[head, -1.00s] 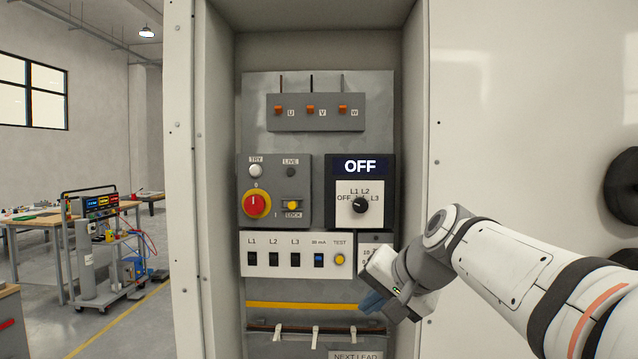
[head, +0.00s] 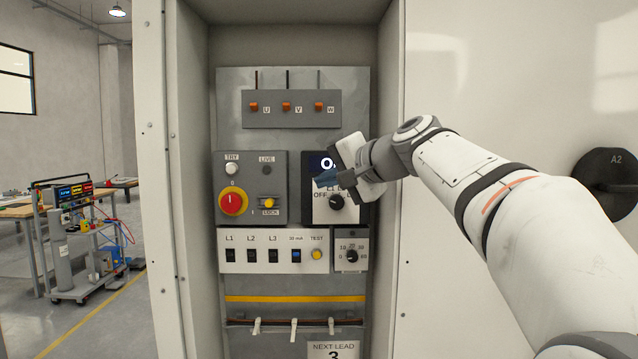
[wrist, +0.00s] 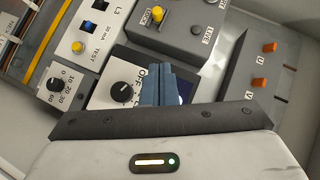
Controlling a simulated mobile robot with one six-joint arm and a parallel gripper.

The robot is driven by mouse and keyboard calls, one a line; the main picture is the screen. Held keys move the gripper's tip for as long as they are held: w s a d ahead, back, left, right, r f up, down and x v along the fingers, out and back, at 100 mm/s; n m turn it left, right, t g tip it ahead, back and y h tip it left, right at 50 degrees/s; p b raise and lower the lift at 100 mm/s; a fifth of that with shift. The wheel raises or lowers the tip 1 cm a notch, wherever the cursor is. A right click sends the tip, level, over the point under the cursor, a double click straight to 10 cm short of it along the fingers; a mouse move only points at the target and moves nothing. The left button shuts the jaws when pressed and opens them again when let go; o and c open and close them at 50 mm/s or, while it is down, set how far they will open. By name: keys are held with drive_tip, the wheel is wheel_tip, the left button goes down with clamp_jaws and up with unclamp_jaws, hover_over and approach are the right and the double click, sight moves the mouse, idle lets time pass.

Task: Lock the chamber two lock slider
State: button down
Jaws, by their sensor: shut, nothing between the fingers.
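The lock slider (head: 269,203) is a small yellow knob above a LOCK label on the grey switch box (head: 279,170), right of the red rotary handle (head: 233,202). It also shows in the wrist view (wrist: 158,15) at the top edge. My gripper (head: 322,180) is shut and empty, with its blue fingers in front of the black display panel, right of the slider and apart from it. In the wrist view the shut fingers (wrist: 157,72) partly cover the display and its OFF label. I cannot tell the slider's locked or unlocked state.
A black selector dial (head: 337,202) sits just below my gripper. A row of breakers and a yellow test button (head: 317,254) lie below. Orange-tipped levers (head: 286,106) are above. The cabinet's side walls bound the recess left and right.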

sight(273, 201)
drive_tip(key=p+x, duration=0.2)
drive_tip(key=x, duration=0.5)
drive_tip(key=shift+w+a, duration=0.2)
drive_tip(key=a, duration=0.1)
drive_tip(key=a+f, duration=0.1)
drive_tip(key=a+p, duration=0.1)
drive_tip(key=shift+w+f, duration=0.3)
drive_tip(key=shift+a+f, duration=0.15)
drive_tip(key=shift+a, duration=0.15)
drive_tip(key=shift+a+f, duration=0.15)
drive_tip(key=shift+f, duration=0.05)
drive_tip(key=shift+w, duration=0.15)
